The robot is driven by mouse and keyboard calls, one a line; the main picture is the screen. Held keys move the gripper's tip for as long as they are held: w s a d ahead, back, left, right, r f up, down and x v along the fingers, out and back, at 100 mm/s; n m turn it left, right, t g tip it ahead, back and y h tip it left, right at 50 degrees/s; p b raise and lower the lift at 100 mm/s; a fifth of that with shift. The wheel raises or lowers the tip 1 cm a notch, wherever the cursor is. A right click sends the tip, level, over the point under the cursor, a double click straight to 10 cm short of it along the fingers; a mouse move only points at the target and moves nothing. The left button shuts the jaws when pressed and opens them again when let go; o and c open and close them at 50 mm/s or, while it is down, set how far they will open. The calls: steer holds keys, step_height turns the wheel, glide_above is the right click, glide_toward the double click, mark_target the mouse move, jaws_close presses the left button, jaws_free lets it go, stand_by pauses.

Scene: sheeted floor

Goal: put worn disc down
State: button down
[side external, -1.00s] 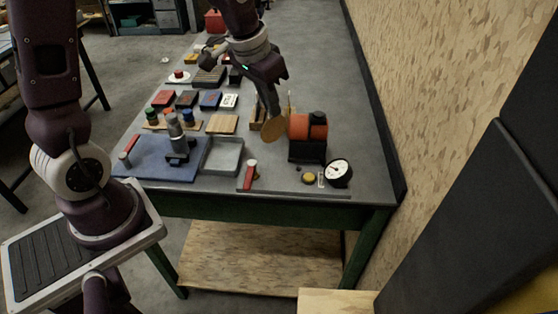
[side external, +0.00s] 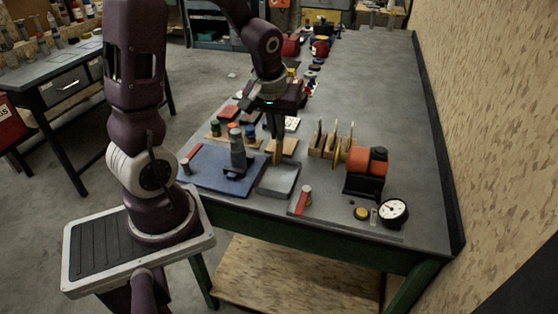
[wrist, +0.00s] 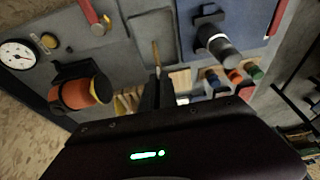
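My gripper (side external: 274,138) is shut on the worn disc (side external: 278,152), a tan disc now seen nearly edge-on. It hangs upright from the fingertips near the back edge of the shallow grey tray (side external: 279,181). In the wrist view the disc (wrist: 156,54) is a thin tan strip beyond the dark fingers (wrist: 158,92), in front of the tray (wrist: 147,24). I cannot tell whether the disc touches the tray. The grinder (side external: 367,172), orange and black, stands to the right with a yellow disc at its left side.
A wooden rack (side external: 322,148) with upright discs stands left of the grinder. A blue mat (side external: 207,168) with a grey-black tool stand (side external: 238,158) lies left of the tray. A red-handled tool (side external: 302,200), a yellow knob (side external: 361,213) and a dial gauge (side external: 393,212) are near the front edge.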

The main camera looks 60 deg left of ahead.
mark_target(277, 143)
step_height(277, 143, down, 5)
steer(key=shift+f, duration=0.2)
steer(key=c, duration=1.6)
jaws_free()
steer(key=shift+f, duration=0.1)
steer(key=shift+c, duration=0.2)
